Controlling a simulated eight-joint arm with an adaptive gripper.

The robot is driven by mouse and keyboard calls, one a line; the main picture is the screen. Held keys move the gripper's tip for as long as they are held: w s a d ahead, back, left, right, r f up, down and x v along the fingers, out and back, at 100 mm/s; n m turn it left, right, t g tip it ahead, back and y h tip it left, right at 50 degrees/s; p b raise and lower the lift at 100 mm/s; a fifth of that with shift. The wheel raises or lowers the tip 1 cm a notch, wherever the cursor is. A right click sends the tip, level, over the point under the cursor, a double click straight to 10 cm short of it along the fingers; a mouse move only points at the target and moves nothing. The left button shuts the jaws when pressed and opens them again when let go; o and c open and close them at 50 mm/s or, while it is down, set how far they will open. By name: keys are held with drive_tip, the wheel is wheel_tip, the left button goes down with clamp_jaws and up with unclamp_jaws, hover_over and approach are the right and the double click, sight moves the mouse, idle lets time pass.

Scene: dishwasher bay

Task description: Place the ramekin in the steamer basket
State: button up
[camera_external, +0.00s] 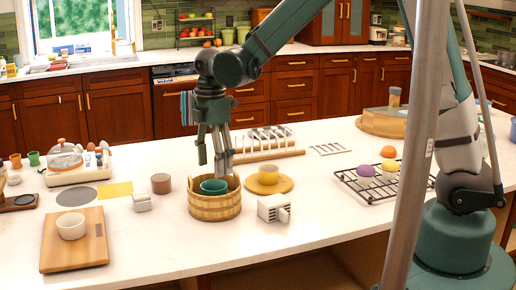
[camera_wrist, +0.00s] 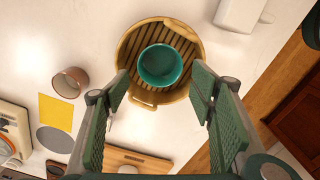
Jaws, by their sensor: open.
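The steamer basket (camera_external: 215,208) is a round wooden tub on the white counter, with a slatted floor (camera_wrist: 148,38) in the wrist view. A small round teal dish, which looks like the ramekin (camera_external: 213,187), stands upright inside it. In the wrist view the ramekin (camera_wrist: 160,65) sits near the middle of the slats, with its open top facing up. My gripper (camera_external: 213,165) is directly above the basket, pointing down. Its fingers (camera_wrist: 160,88) are spread wide and empty, apart from the dish.
A white bowl (camera_external: 71,226) stands on a wooden board (camera_external: 88,255) at left. A brown cup (camera_external: 161,183) and a small white container (camera_external: 142,202) are left of the basket.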

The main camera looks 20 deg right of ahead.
drive_tip(key=shift+r, duration=1.75)
drive_tip(key=s+d+r+m+t, duration=0.1)
drive_tip(key=d+r+m, duration=0.25)
drive_tip(key=d, duration=0.35)
drive_tip(key=s+d+r+m+t+y, duration=0.1)
drive_tip(key=s+d+r+m, duration=0.2)
drive_tip(key=d, duration=0.5)
drive_tip(key=d+r+m+t, duration=0.1)
drive_tip(key=d+r+m, duration=0.35)
drive_tip(key=d, duration=0.25)
drive_tip(key=s+d+r+m+t, duration=0.1)
drive_tip(key=s+d+m+t, duration=0.1)
drive_tip(key=s+d+m, duration=0.3)
drive_tip(key=s+d+r+m+t+h, duration=0.1)
drive_tip(key=s+d+m, duration=0.5)
drive_tip(key=d, duration=0.8)
drive_tip(key=shift+s+r+t, duration=0.25)
drive_tip(key=shift+s+t, duration=0.35)
drive_tip(key=shift+s, duration=0.5)
